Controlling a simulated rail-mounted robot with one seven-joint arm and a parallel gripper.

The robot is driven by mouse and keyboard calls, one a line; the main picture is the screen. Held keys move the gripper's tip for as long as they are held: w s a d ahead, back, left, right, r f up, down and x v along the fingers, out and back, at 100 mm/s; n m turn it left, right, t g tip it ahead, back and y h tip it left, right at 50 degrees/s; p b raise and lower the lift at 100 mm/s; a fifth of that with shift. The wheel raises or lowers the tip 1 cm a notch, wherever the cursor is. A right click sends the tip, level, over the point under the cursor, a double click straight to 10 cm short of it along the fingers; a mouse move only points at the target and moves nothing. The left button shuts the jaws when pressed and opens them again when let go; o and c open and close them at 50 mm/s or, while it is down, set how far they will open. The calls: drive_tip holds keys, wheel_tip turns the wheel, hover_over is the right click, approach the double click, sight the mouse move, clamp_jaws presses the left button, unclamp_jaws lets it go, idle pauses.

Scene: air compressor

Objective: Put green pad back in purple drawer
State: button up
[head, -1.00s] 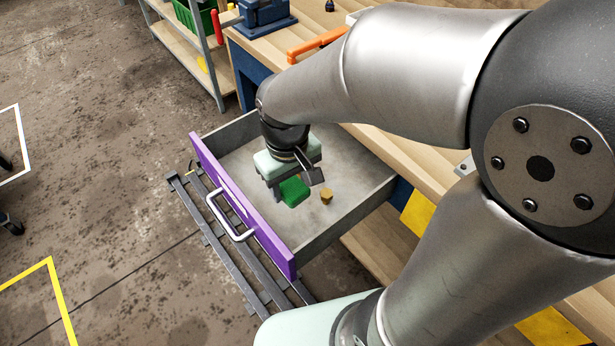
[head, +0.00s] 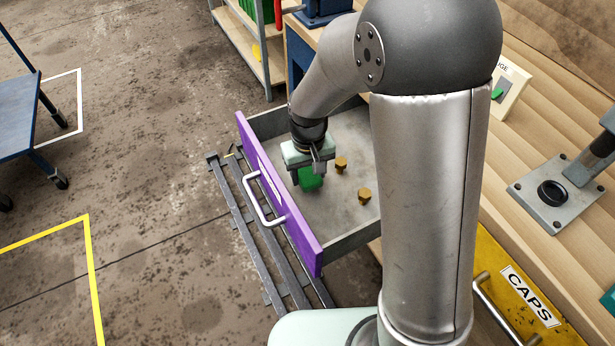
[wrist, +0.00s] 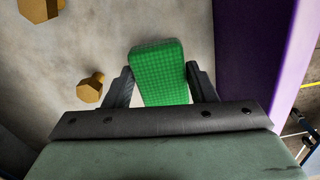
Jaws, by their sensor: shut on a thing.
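The green pad (head: 310,180) is held by my gripper (head: 309,176) inside the open purple drawer (head: 276,206). In the wrist view the green pad (wrist: 161,72) stands between the two dark fingers of my gripper (wrist: 160,85), which are shut on its sides. The drawer's purple front (wrist: 245,50) shows at the right of the wrist view, and the grey drawer floor lies below the pad. I cannot tell whether the pad touches the floor.
Two brass bolts (head: 341,163) lie on the drawer floor beside the pad; they also show at the left of the wrist view (wrist: 90,88). A yellow drawer labelled CAPS (head: 520,290) is at the lower right. A blue cart (head: 20,115) stands at the left on open floor.

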sight(307, 181)
drive_tip(key=shift+w+a+f, duration=0.15)
drive_tip(key=shift+w+f, duration=0.25)
drive_tip(key=shift+f, duration=1.55)
drive_tip(key=shift+f, duration=0.1)
drive_tip(key=shift+f+b, duration=0.15)
drive_tip(key=shift+b, duration=0.2)
drive_tip(key=o, duration=1.3)
